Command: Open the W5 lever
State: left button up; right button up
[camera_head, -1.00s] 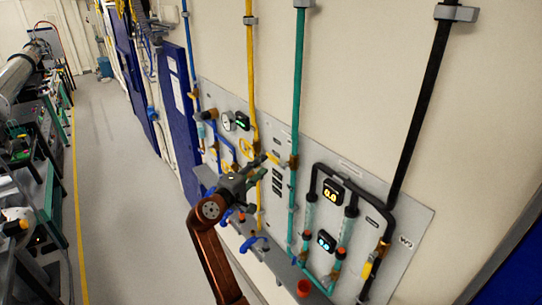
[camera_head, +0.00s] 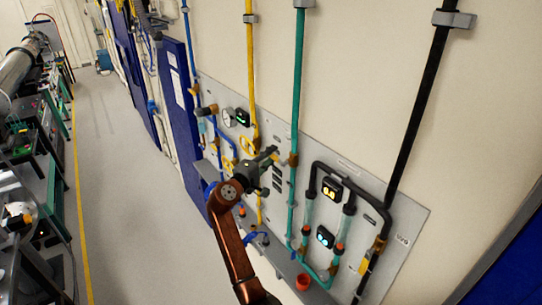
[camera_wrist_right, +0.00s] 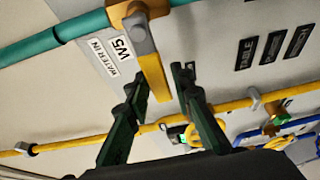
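The W5 lever (camera_wrist_right: 155,76) is a yellow handle on a valve with a brass-coloured body, set on a teal pipe (camera_wrist_right: 82,27). The W5 label (camera_wrist_right: 121,47) sits beside it, next to a "WATER IN" label. My right gripper (camera_wrist_right: 162,78) is open, and the lever's free end shows between its two fingertips; I cannot tell whether either finger touches it. In the head view my right gripper (camera_head: 270,158) is just left of the W5 valve (camera_head: 292,160) and hides most of the lever. My left gripper is not in view.
The grey panel (camera_head: 405,222) carries other pipes, gauges and displays. A yellow pipe (camera_wrist_right: 75,143) runs close by my fingers in the wrist view. The floor aisle (camera_head: 125,190) is clear.

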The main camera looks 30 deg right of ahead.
grip_shut()
jog(key=shift+w+a, duration=0.1)
dwell(0.4)
